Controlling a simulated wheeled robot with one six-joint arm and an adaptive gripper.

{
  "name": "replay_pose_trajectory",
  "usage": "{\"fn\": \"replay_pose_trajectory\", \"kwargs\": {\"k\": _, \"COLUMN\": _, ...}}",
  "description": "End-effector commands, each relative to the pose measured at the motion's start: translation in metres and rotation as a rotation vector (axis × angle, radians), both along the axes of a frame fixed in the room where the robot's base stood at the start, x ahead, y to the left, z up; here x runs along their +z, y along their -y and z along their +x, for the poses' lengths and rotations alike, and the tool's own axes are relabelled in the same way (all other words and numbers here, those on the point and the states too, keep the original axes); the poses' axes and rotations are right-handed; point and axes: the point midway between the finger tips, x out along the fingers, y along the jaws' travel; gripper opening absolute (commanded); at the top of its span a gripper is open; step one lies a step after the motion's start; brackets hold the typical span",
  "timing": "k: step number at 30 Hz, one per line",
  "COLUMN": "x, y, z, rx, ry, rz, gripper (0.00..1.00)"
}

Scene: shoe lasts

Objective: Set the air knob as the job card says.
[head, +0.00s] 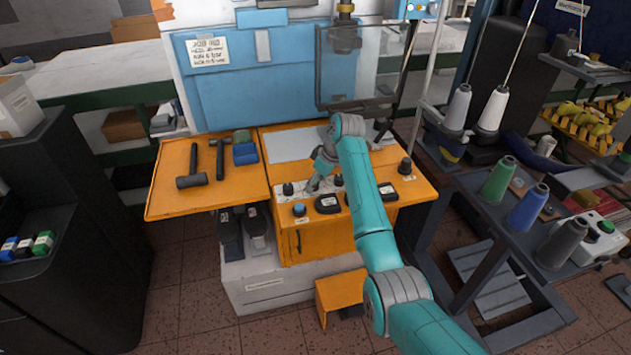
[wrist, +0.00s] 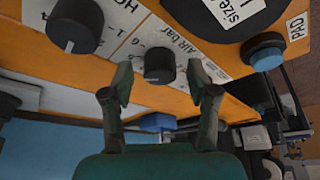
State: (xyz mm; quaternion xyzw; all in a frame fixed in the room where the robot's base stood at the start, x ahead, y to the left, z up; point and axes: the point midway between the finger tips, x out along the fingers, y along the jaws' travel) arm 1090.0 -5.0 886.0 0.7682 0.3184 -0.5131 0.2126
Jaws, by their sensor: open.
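The air knob (wrist: 160,66) is a dark round knob on a white label strip reading "AIR bar" in the wrist view. A small pale mark shows on its lower edge; the scale figures are partly hidden. My gripper (wrist: 160,88) is open, with one finger on each side of the knob in the picture; I see no contact. In the head view my gripper (head: 313,186) is over the orange machine's panel, beside a small black knob (head: 287,188) that appears to be the air knob. The job card (head: 207,52) hangs on the blue panel; its writing is too small to read surely.
A second dark knob (wrist: 75,25), labelled "HO…", sits close to the air knob. Two hammers (head: 191,180) and a blue block (head: 245,153) lie on the orange side shelf.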

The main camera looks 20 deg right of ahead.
Motion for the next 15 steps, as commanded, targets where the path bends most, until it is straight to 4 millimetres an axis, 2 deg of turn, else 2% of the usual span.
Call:
{"fn": "replay_pose_trajectory", "kwargs": {"k": 10, "x": -0.0036, "y": -0.0010, "z": 0.0008, "rx": 0.000, "ry": -0.001, "rz": -0.001, "gripper": 0.59}}
{"fn": "replay_pose_trajectory", "kwargs": {"k": 15, "x": -0.0034, "y": -0.0008, "z": 0.0008, "rx": 0.000, "ry": -0.001, "rz": -0.001, "gripper": 0.17}}
